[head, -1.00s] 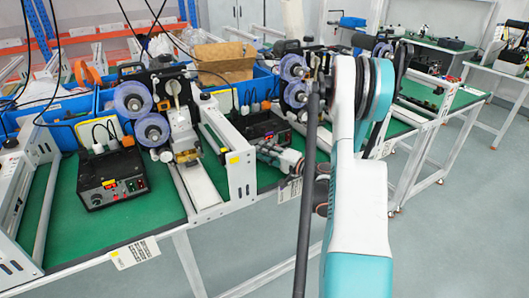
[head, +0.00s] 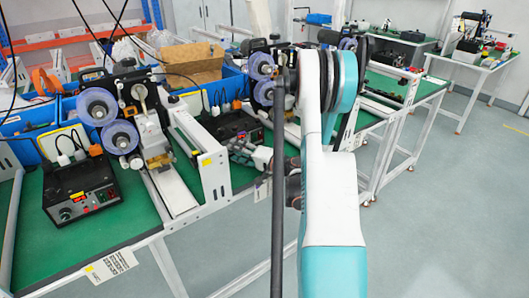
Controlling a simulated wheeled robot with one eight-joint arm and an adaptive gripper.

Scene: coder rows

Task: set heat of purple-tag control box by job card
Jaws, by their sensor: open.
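A black control box (head: 80,190) with a small lit display and knobs stands on the green bench at the left. A second black control box (head: 232,130) stands farther back, near the middle. I cannot make out a purple tag on either. A white printed card (head: 110,265) with a yellow mark hangs at the bench's front edge below the first box. Another card (head: 262,190) hangs below the second; their text is too small to read. My gripper (head: 238,150) is open and empty in front of the second box, partly hidden by my arm.
A white metal frame (head: 212,176) stands between the two boxes. Purple reels (head: 97,106) and blue bins (head: 30,118) are behind the first box. A cardboard box (head: 190,63) is at the back. Grey floor (head: 430,210) at the right is clear.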

